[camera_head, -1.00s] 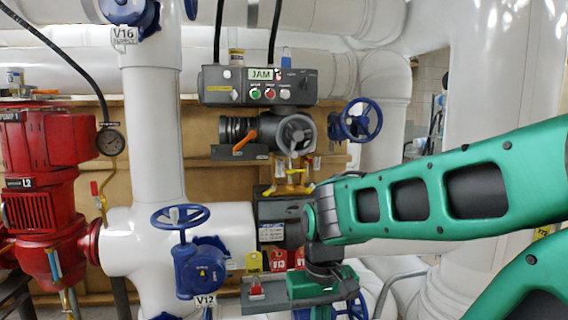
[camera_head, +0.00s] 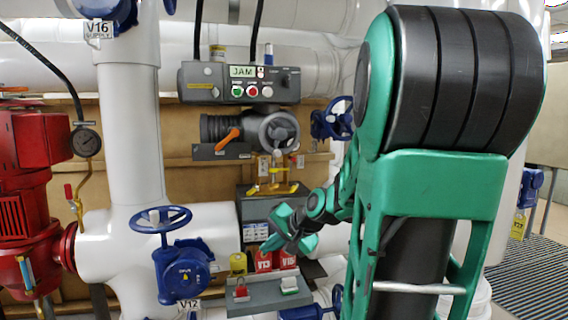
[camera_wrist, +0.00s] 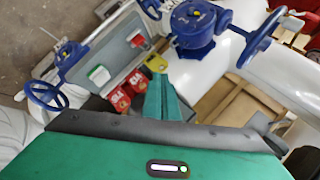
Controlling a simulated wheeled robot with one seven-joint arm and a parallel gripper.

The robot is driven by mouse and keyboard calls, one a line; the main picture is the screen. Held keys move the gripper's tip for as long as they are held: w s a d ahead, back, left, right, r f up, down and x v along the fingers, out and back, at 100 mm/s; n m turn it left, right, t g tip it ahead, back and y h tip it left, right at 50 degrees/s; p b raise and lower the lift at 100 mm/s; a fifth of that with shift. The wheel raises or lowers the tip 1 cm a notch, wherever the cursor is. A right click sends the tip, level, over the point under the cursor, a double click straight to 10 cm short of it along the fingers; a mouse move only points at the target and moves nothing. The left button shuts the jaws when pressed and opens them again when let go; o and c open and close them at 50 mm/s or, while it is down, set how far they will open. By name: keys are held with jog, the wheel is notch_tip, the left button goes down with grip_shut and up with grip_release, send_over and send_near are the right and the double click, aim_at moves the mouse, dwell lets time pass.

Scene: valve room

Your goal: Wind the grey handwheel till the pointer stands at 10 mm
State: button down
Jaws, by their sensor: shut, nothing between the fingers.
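The grey handwheel (camera_head: 278,132) is in the head view, on the dark actuator (camera_head: 230,127) at the middle of the pipework. The pointer and its millimetre scale are too small to make out. My gripper (camera_head: 276,244) is below the wheel and clear of it, in front of the lower pipe and above a small grey shelf. Its green fingers show together in the wrist view (camera_wrist: 164,97), shut and holding nothing. The grey handwheel cannot be made out in the wrist view.
A control box (camera_head: 240,84) reading JAM is above the actuator. An orange lever (camera_head: 228,139) is left of the wheel, a blue handwheel (camera_head: 332,118) right. The V12 blue handwheel (camera_head: 162,219) and grey shelf (camera_head: 254,304) are lower down.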

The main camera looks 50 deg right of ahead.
jog(key=w+d+r+m+t+h, duration=0.1)
jog(key=d+r+m+t+h, duration=0.65)
jog(key=d+r+m, duration=0.8)
jog(key=w+d+r+n, duration=0.1)
jog(key=w+d+r, duration=0.1)
jog(key=w, duration=0.3)
jog(key=w+d+r+n+t+y, duration=0.1)
jog(key=w+r, duration=0.1)
jog(key=w, duration=0.4)
jog(key=shift+d+r, duration=0.2)
jog(key=shift+d, duration=0.2)
jog(key=shift+w+y, duration=0.1)
jog(key=shift+y, duration=0.15)
